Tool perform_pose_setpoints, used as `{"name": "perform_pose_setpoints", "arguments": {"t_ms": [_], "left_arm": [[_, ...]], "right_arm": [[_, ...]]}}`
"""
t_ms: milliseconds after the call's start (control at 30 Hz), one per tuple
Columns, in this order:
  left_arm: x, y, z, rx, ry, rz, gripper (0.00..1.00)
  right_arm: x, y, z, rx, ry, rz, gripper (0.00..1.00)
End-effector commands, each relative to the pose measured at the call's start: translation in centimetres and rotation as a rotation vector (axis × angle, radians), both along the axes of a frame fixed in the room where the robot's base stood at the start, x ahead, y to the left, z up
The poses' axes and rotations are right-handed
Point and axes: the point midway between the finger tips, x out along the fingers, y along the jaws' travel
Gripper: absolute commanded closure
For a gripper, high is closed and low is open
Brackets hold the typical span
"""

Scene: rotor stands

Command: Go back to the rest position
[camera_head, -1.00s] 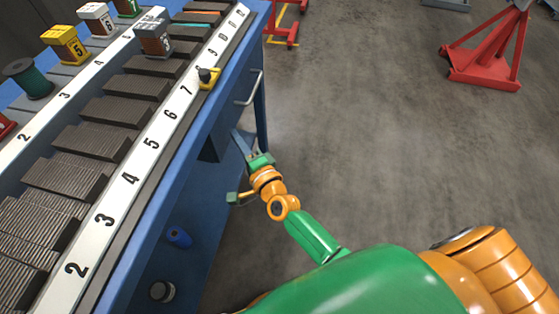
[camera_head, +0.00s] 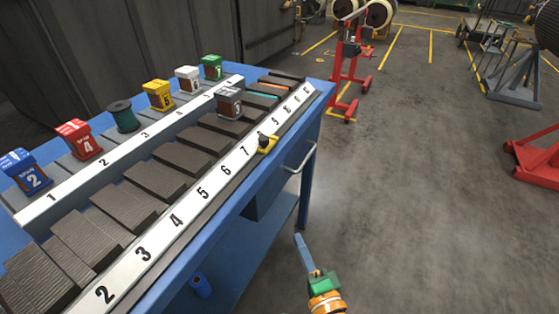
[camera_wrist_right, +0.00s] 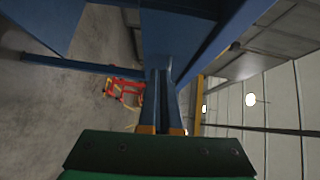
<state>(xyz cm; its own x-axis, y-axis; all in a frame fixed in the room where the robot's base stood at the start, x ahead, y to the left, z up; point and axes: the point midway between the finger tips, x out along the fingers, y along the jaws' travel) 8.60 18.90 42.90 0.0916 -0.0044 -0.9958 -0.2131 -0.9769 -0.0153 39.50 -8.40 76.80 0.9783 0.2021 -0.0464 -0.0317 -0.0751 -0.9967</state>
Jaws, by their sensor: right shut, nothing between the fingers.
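My right gripper (camera_head: 299,240) shows at the lower middle of the head view, beside the right side of the blue workbench (camera_head: 316,130). Its blue fingers are shut with nothing between them and point up in the picture. It is clear of the parts on the bench top. In the right wrist view the two fingers (camera_wrist_right: 160,72) lie close together, with blue bench framing around and behind them. My left gripper is not in view.
The bench carries numbered strips, dark stacked plates, several coloured numbered blocks, a green spool (camera_head: 123,116), a grey block (camera_head: 229,103) and a yellow-black piece (camera_head: 267,143). A red stand (camera_head: 350,80) stands behind. Grey floor (camera_head: 430,190) to the right is open.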

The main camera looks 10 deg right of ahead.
Motion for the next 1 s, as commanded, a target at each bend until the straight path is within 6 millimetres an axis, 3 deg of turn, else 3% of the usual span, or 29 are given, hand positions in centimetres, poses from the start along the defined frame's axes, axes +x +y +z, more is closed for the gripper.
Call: {"name": "perform_pose_setpoints", "arguments": {"t_ms": [67,167,200,267,300,400,500,600,1000], "left_arm": [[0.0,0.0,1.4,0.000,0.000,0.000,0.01],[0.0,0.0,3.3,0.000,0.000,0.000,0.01],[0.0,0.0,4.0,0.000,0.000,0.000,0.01],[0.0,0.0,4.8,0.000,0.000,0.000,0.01],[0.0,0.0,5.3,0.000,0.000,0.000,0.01],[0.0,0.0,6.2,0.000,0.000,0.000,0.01],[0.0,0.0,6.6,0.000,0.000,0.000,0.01],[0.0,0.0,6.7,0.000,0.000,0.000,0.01],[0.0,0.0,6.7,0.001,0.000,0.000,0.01]], "right_arm": [[-1.1,0.0,-4.0,-0.199,0.107,0.050,1.00],[-5.5,-1.2,-12.7,-0.598,0.325,0.212,1.00],[-8.1,-2.1,-16.0,-0.750,0.414,0.303,1.00],[-12.6,-3.8,-20.2,-0.947,0.541,0.455,1.00],[-15.8,-4.9,-22.3,-1.057,0.617,0.562,1.00],[-23.1,-7.6,-25.5,-1.252,0.760,0.818,1.00],[-28.2,-9.4,-26.7,-1.352,0.842,1.010,1.00],[-30.6,-10.3,-27.1,-1.390,0.875,1.106,1.00],[-31.0,-10.5,-27.2,-1.396,0.880,1.123,1.00]]}}
